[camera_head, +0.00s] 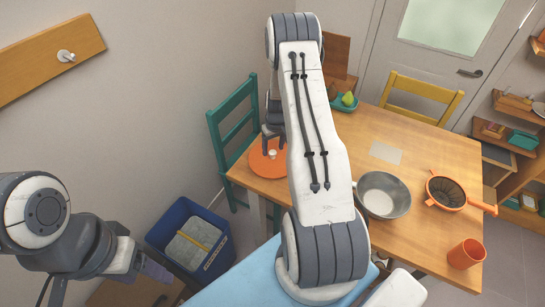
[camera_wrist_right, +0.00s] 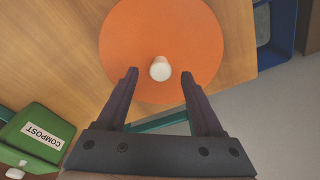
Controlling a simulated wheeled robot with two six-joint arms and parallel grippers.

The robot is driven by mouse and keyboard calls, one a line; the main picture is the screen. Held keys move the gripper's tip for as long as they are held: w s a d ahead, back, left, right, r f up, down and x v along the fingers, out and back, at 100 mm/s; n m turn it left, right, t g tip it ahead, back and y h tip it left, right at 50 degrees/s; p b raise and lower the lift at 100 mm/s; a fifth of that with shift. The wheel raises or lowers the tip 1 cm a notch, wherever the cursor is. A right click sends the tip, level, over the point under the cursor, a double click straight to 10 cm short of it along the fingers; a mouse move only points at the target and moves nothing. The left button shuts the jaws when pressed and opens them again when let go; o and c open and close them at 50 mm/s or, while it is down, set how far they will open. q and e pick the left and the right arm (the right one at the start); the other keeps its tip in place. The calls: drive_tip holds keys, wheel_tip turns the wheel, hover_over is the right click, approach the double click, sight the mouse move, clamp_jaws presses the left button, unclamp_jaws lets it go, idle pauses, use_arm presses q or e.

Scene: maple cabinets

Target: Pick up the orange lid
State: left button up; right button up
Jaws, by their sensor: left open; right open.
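The orange lid (camera_head: 264,163) is a flat round disc with a white knob, lying on the wooden table near its left end. It fills the upper middle of the right wrist view (camera_wrist_right: 190,30). My right gripper (camera_head: 272,133) is open and empty over the lid, and my right arm covers part of the lid in the head view. In the right wrist view the open fingers (camera_wrist_right: 158,74) sit on either side of the knob; I cannot tell the height gap. My left gripper (camera_head: 158,272) is partly visible at lower left, away from the table.
On the table (camera_head: 420,225) are a metal pot (camera_head: 382,195), an orange strainer (camera_head: 446,192), an orange cup (camera_head: 466,254) and a fruit bowl (camera_head: 345,103). A green compost bin (camera_wrist_right: 38,135) shows in the wrist view. Chairs (camera_head: 232,128) and a blue bin (camera_head: 190,235) stand nearby.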

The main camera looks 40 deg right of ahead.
drive_tip(key=shift+w+f, duration=0.1)
drive_tip(key=shift+f, duration=0.75)
clamp_jaws()
idle(0.8)
